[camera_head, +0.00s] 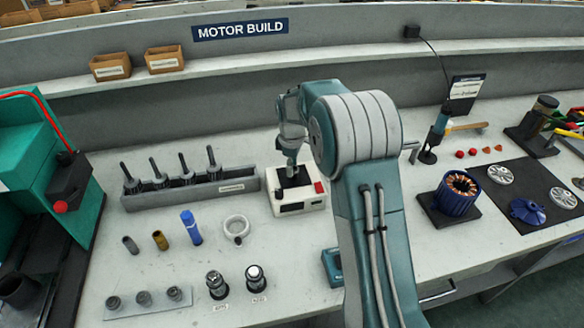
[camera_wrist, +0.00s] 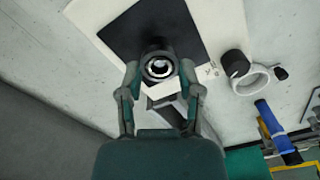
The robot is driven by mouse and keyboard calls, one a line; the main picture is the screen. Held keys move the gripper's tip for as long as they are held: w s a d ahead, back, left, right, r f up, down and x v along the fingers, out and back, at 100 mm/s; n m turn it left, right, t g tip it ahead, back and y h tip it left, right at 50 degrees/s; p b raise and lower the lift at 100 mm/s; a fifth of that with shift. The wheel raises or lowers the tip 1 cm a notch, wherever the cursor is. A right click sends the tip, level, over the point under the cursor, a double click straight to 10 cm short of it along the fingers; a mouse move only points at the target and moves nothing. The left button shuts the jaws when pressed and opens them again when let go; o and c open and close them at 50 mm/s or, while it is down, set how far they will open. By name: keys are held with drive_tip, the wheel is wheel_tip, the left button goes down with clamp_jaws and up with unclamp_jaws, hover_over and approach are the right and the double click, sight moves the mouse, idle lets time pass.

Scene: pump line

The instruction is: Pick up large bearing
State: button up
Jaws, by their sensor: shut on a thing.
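In the wrist view, my gripper (camera_wrist: 160,72) is shut on a dark ring with a bright centre, which appears to be the large bearing (camera_wrist: 158,67). The bearing sits between the two fingertips, above the dark pad (camera_wrist: 136,30) of a cream box. In the head view, my gripper (camera_head: 291,172) points down at this cream box (camera_head: 300,207). The bearing is too small and hidden by my fingers there. I cannot tell whether it touches the pad.
Small bearings on a strip (camera_head: 147,303) lie at the front left. A copper-wound stator (camera_head: 457,192) stands right.

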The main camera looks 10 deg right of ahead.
drive_tip(key=shift+r, duration=0.4)
wheel_tip(320, 180, up, 2)
drive_tip(key=shift+r, duration=0.25)
drive_tip(key=s+d+r, duration=0.2)
drive_tip(key=s+r, duration=0.2)
drive_tip(key=s, duration=0.2)
drive_tip(key=s+d+r, duration=0.3)
drive_tip(key=s+r, duration=0.2)
drive_tip(key=s, duration=0.1)
drive_tip(key=shift+s+d+r, duration=0.3)
drive_tip(key=shift+s+d, duration=0.05)
drive_tip(key=shift+s, duration=0.05)
drive_tip(key=shift+f, duration=0.1)
